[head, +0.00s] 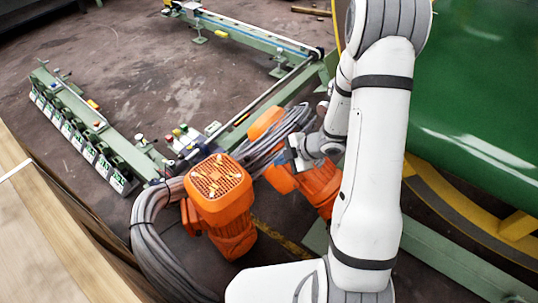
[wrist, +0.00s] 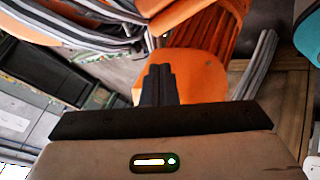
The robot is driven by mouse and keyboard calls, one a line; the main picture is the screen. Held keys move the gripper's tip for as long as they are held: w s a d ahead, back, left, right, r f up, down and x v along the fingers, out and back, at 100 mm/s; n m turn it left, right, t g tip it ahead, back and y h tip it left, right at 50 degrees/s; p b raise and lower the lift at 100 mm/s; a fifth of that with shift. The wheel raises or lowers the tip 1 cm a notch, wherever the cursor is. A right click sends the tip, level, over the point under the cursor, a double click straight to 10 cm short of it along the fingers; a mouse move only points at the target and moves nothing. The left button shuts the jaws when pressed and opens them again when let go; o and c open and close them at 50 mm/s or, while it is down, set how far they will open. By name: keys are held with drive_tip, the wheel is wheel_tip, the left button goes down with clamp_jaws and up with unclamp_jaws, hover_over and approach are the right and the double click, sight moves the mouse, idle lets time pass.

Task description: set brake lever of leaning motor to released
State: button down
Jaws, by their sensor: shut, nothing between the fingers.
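Two orange motors stand close together in the head view. The front motor (head: 221,205) has a round grilled cover on top. The rear motor (head: 318,187) looks tilted and is partly hidden by grey cables and my arm. My gripper (head: 284,157) is beside the rear motor, among the cables. In the wrist view the fingers (wrist: 158,84) are together and empty, in front of a smooth orange face (wrist: 190,76) with a finned orange body (wrist: 212,25) behind it. I cannot make out the brake lever in either view.
Thick grey cable bundles (head: 150,225) loop around the front motor and pass by my gripper. A green frame (head: 250,125) runs behind. A large green drum (head: 485,90) stands at right, a wooden edge (head: 50,235) at left. Open floor (head: 150,75) lies farther back.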

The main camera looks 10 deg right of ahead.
drive_tip(key=w+a+f+b, duration=0.4)
drive_tip(key=w+a+f, duration=0.2)
drive_tip(key=shift+w+a, duration=0.2)
drive_tip(key=shift+a, duration=0.2)
